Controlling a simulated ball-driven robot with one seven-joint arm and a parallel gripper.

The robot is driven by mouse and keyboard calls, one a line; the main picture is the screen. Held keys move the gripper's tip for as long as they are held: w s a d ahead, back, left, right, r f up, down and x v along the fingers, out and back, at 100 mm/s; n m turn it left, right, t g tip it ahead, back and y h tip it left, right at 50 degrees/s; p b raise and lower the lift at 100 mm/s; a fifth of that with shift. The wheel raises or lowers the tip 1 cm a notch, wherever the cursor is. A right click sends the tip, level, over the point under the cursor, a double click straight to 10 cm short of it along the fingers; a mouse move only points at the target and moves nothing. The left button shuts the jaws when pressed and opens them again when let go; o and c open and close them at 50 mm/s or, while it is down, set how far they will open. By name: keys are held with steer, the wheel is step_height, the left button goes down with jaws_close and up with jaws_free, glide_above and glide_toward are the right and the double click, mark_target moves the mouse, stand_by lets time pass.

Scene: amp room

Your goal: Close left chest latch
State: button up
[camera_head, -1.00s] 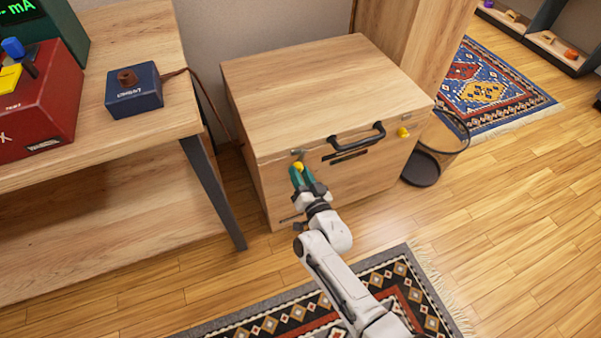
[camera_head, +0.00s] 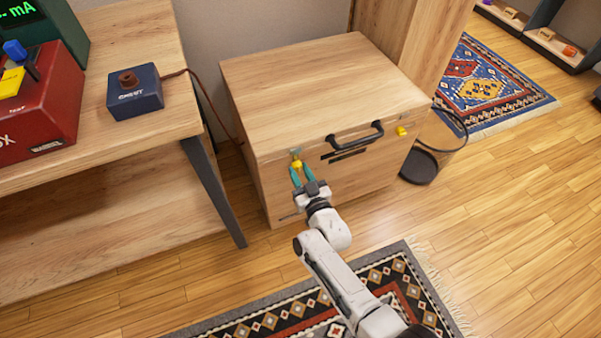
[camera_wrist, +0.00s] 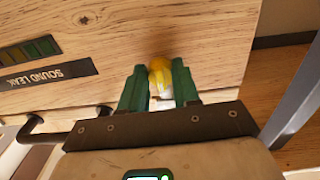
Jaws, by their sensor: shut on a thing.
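The wooden chest (camera_head: 320,90) stands on the floor with its lid down. Its left latch (camera_head: 296,163) is a small yellow piece at the upper left of the front face. In the wrist view the yellow latch (camera_wrist: 160,70) sits between the two green fingers. My gripper (camera_head: 301,176) is at the front of the chest, shut on the left latch. The fingers hide part of the latch's lower end. The right latch (camera_head: 402,131) is yellow and sits at the front's right side. A black handle (camera_head: 356,137) lies between the latches.
A wooden table (camera_head: 150,130) with a blue box (camera_head: 134,92) and a red box (camera_head: 40,105) stands at left. A dark wire bin (camera_head: 425,160) is right of the chest. A patterned rug (camera_head: 300,305) lies in front.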

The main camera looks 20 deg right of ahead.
steer(key=shift+f, duration=0.1)
steer(key=o, duration=1)
steer(key=s+p, duration=0.4)
steer(key=s, duration=0.6)
steer(key=shift+s, duration=0.4)
